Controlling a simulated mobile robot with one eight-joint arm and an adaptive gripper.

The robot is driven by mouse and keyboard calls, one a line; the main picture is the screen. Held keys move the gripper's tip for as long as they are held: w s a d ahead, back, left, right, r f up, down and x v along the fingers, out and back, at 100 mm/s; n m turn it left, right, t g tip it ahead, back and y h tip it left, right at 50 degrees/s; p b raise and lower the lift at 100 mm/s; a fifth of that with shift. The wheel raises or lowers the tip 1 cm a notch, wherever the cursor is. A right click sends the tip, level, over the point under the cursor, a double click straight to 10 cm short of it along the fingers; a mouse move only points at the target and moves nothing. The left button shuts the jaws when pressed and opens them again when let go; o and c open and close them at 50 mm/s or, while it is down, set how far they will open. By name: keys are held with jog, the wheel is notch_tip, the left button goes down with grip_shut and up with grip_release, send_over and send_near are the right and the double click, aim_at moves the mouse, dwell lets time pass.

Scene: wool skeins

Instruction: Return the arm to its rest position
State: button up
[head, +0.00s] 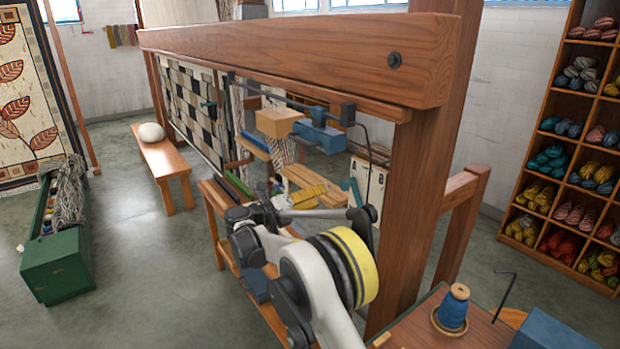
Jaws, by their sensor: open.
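My arm (312,278) rises from the bottom middle, pale grey with dark joints and a yellow band. It is bent and reaches in front of the wooden loom (300,50). My gripper (272,190) is small and dark at the far side of the arm, beside the loom's bench and boards. Its jaws are open, and I see nothing held in them. The fingertips are hard to make out against the clutter behind.
The thick loom post (425,180) stands close right of my arm. A blue thread spool (453,307) and a bent dark rod (505,290) stand at the front right. Yarn shelves (552,130) line the right wall. A green box (58,272) sits left; the floor (150,260) between is clear.

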jog(key=s+d+r+m+g+y, duration=0.2)
jog(key=s+d+r+m+y, duration=0.2)
jog(key=s+d+m, duration=0.4)
jog(key=s+d+r+m+g+y, duration=0.1)
jog(key=s+d+r+m+y, duration=0.2)
jog(key=s+d+r+m, duration=0.35)
jog(key=s+f+m+y, duration=0.2)
jog(key=s+f+m, duration=0.1)
jog(key=s+m, duration=0.4)
jog(key=s+f+m+y, duration=0.3)
jog(key=s+m, duration=0.4)
jog(key=s, duration=0.7)
jog(key=s+a+f+m+y, duration=0.1)
jog(key=s+f+m+y, duration=0.1)
jog(key=s+m, duration=0.5)
jog(key=s+f, duration=0.1)
jog(key=s, duration=0.2)
jog(key=shift+s+f+m+y, duration=0.25)
jog(key=shift+f+m+y, duration=0.05)
jog(key=shift+f+m, duration=0.05)
